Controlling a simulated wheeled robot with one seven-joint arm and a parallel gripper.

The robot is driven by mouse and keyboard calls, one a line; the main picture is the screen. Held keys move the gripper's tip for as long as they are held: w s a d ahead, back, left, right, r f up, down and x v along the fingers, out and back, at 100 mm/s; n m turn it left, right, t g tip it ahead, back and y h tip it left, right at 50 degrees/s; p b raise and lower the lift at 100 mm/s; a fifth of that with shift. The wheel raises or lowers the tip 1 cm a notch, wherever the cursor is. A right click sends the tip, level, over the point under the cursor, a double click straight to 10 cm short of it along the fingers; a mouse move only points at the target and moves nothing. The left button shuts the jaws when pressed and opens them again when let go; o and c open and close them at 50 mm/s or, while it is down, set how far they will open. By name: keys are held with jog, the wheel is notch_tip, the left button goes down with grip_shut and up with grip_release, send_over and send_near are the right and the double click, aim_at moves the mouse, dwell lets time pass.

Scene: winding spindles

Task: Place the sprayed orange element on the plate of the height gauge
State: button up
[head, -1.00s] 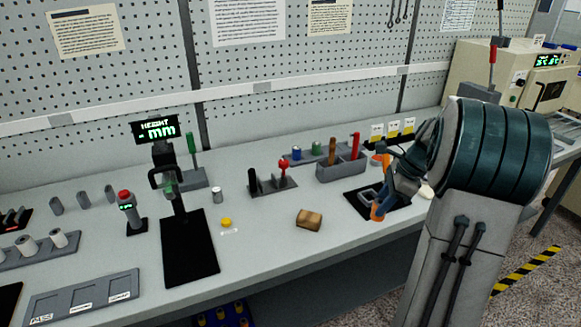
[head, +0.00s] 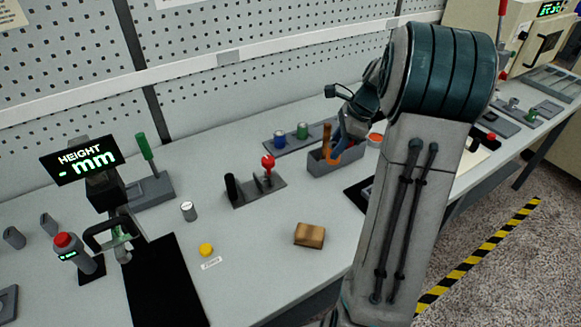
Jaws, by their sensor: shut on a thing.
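The height gauge (head: 104,190) stands at the left, with a lit display (head: 82,160) reading "HEIGHT - mm". Its flat black plate (head: 165,285) looks bare where it shows. I cannot pick out the sprayed orange element for certain. A round orange-red thing with a pale rim (head: 375,139) shows just right of my gripper.
Between gauge and gripper stand a small grey cylinder (head: 188,211), a yellow button (head: 206,250), a brown block (head: 310,235) and a rack with a red knob (head: 256,188). The tool holder (head: 322,162) is beside my gripper. A black mat (head: 357,193) is partly hidden by my arm.

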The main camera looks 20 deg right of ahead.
jog(key=w+a+f, duration=0.1)
jog(key=a+f, duration=0.1)
jog(key=a, duration=0.1)
jog(key=w+a+f+p, duration=0.1)
jog(key=a, duration=0.2)
jog(key=w+a+f, duration=0.1)
jog(key=a+f, duration=0.1)
jog(key=shift+a+f, duration=0.3)
jog(key=shift+a, duration=0.1)
jog(key=shift+a+f+p, duration=0.1)
jog(key=shift+f+p, duration=0.4)
jog(key=shift+f, duration=1.6)
jog(key=shift+f, duration=0.15)
jog(key=o, duration=1)
